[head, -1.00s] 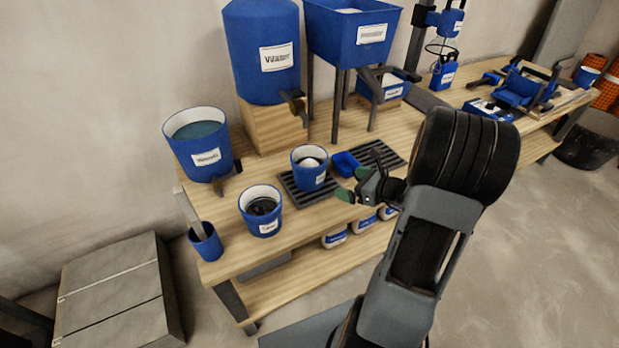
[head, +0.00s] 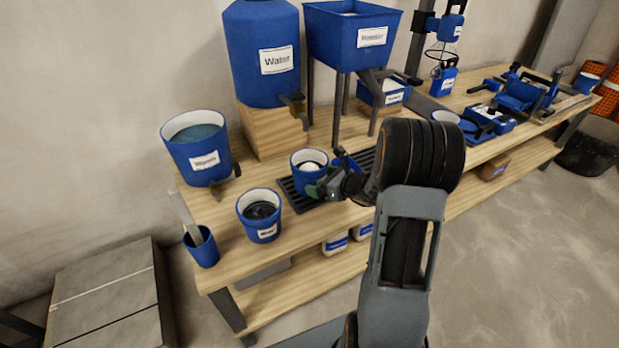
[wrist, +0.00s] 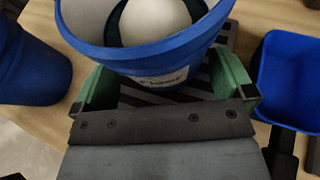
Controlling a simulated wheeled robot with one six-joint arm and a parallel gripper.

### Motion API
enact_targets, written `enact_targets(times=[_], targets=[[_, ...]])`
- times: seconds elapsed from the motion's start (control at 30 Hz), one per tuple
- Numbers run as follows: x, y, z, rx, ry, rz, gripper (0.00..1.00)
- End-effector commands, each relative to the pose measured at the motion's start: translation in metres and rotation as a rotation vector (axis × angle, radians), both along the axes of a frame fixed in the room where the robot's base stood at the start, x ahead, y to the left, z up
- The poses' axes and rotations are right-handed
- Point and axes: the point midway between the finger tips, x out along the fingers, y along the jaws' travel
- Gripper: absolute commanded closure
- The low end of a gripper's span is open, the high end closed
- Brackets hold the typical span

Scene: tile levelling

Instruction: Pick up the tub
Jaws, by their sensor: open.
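The tub (head: 308,170) is a blue, tapered container with a white inner wall and a rounded pale thing inside. It stands upright on a dark slatted grate on the bench. My gripper (head: 328,173) is open at its right front side, with nothing held. In the wrist view the tub (wrist: 150,58) fills the top centre, with part of its label showing. The green fingertips lie to its left and right, near its lower wall. Whether they touch it I cannot tell.
A small blue tray (wrist: 288,80) sits close to the right finger. A blue bucket with dark contents (head: 262,228) stands front left of the tub. A large bucket (head: 207,172) is farther left. The hopper stand (head: 372,110) and water tank (head: 262,90) rise behind.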

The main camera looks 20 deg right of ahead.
Motion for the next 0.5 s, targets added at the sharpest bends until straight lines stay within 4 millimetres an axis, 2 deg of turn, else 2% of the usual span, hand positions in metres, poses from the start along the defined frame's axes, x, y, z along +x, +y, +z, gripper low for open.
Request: enact_targets(times=[0.27,0.5], targets=[[0.0020,0.0012,-0.0004,-0.001,0.000,0.000,0.00],[0.0018,0.0011,-0.0003,0.000,-0.001,0.000,0.23]])
